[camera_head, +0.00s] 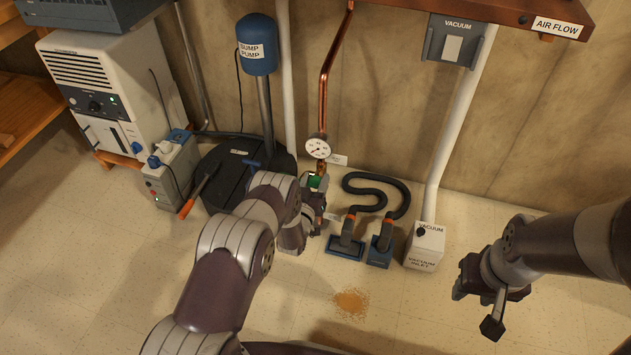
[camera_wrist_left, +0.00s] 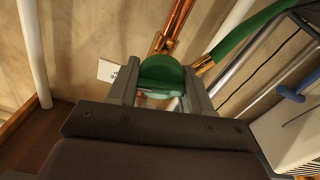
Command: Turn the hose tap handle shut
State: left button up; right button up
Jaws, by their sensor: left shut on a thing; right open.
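The green tap handle (camera_wrist_left: 162,72) sits between the fingers of my left gripper (camera_wrist_left: 160,86) in the left wrist view, and the gripper is shut on it. In the head view a small bit of green handle (camera_head: 316,181) shows at the foot of the copper pipe (camera_head: 329,75), by my left gripper (camera_head: 314,190). The tap body is mostly hidden by the gripper. A green hose (camera_wrist_left: 245,28) joins a copper fitting beside the handle in the left wrist view. My right gripper (camera_head: 477,307) is open and empty above the floor at the right.
A round gauge (camera_head: 318,148) is on the pipe just above the tap. The sump pump (camera_head: 257,48) and its black pit cover (camera_head: 222,165) stand to the left. A dark vacuum hose (camera_head: 380,182) and a white vacuum inlet box (camera_head: 426,246) are to the right.

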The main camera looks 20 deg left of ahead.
pick_arm(q)
jog(key=n, duration=0.4)
jog(key=shift+a+n, duration=0.1)
jog(key=shift+n, duration=0.2)
jog(key=n, duration=0.3)
jog(key=shift+f+n, duration=0.1)
jog(key=shift+n, duration=0.3)
jog(key=n, duration=0.3)
jog(key=shift+a+f, duration=0.1)
jog(key=shift+n, duration=2)
jog(key=o, duration=1)
